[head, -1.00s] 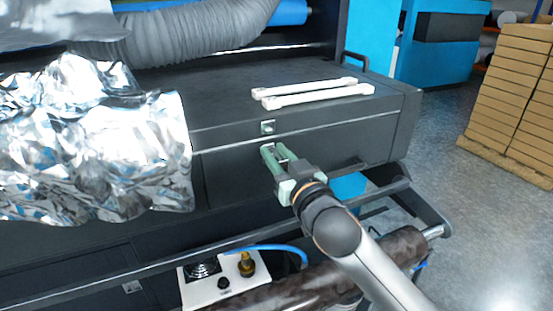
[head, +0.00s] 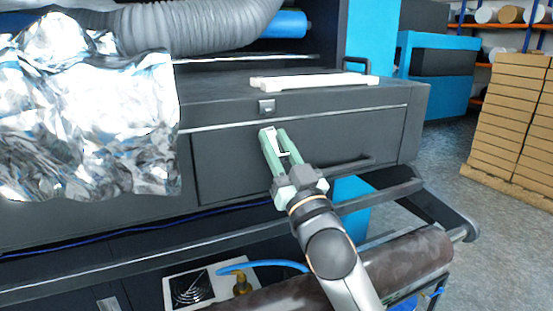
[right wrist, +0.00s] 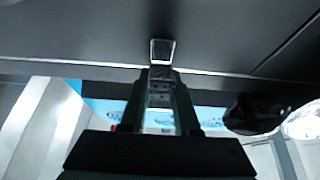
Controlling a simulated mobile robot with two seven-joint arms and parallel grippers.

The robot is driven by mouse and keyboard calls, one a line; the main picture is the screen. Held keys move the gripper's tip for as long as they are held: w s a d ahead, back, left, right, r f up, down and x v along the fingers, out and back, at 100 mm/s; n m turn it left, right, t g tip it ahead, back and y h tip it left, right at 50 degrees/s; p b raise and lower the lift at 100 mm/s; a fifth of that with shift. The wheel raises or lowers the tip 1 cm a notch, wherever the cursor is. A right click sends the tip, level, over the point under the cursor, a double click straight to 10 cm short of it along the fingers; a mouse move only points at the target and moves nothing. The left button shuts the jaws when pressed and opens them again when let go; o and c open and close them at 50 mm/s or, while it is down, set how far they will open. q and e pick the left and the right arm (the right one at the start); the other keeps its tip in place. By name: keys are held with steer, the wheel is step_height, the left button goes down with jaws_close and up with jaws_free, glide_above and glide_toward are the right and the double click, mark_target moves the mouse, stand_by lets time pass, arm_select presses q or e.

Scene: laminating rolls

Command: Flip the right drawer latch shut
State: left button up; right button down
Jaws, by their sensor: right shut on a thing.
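A small silvery catch plate (head: 266,106) sits on the dark cabinet front, just above the seam over the right drawer (head: 225,165). It also shows in the right wrist view (right wrist: 161,51), straight ahead of the fingertips. My right gripper (head: 273,133) is just below the plate at the drawer's top edge, its green fingers pointing up. It is shut on a small metal latch piece (right wrist: 160,86), seen between the fingers in the right wrist view. The fingers hide part of the latch, and its exact angle is hard to tell. My left gripper is not in view.
A crumpled silver foil sheet (head: 90,120) hangs over the cabinet's left part. White bars (head: 312,81) lie on top. The dark drawer handle (head: 350,164) is right of my gripper. A rail (head: 375,198) and dark roll (head: 405,258) lie below. Stacked boxes (head: 515,120) stand right.

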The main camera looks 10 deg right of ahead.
steer(key=shift+r, duration=0.1)
steer(key=c, duration=0.6)
jaws_free()
steer(key=shift+c, duration=0.2)
steer(key=shift+s+d+f, duration=0.15)
steer(key=shift+s+f, duration=0.3)
steer(key=s+d, duration=0.4)
steer(key=s, duration=0.9)
steer(key=shift+d+f, duration=0.15)
steer(key=shift+f, duration=0.2)
